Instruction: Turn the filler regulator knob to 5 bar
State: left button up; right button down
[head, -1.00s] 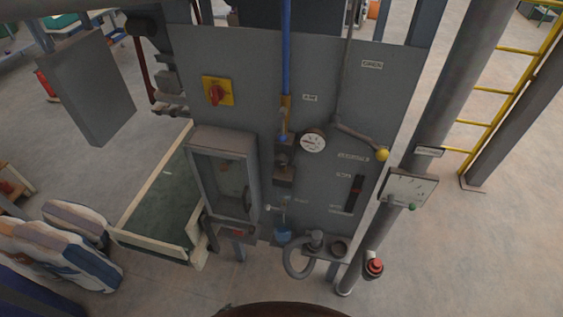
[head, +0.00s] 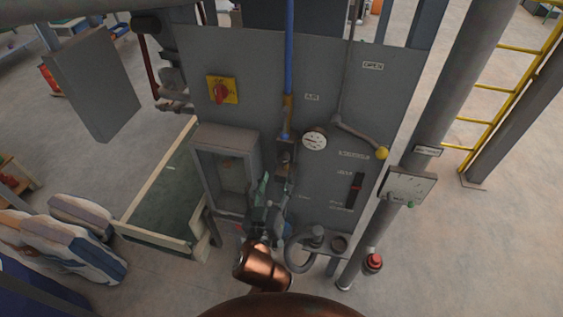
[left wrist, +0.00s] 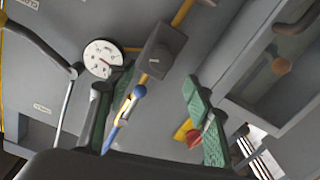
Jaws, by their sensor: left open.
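The regulator, a dark grey block with a knob face (left wrist: 160,58) carrying a pale mark, shows in the left wrist view just beyond my fingertips. In the head view the regulator (head: 286,150) is on the grey panel below the blue air line. The round white gauge (head: 314,140) is to its right; it also shows in the left wrist view (left wrist: 102,58), its reading too small to tell. My left gripper (head: 274,186) is open and empty in front of the panel, below the regulator. Its green-padded fingers (left wrist: 146,90) are apart, not touching the knob. My right gripper is not in view.
A lever with a yellow ball (head: 382,153) sticks out right of the gauge. A red switch on a yellow plate (head: 222,90) is at upper left. A grey box with a window (head: 226,131) stands left of my gripper.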

aim_at(282, 161)
pick_arm(q)
jog(key=w, duration=0.2)
jog(key=w+d, duration=0.1)
jog(key=w, duration=0.1)
jog(key=w+p, duration=0.1)
jog(key=w, duration=0.2)
jog(key=shift+w+d+f, duration=0.1)
jog(key=shift+d+f, duration=0.05)
jog(key=c, duration=1.2)
jog(key=shift+o, duration=0.2)
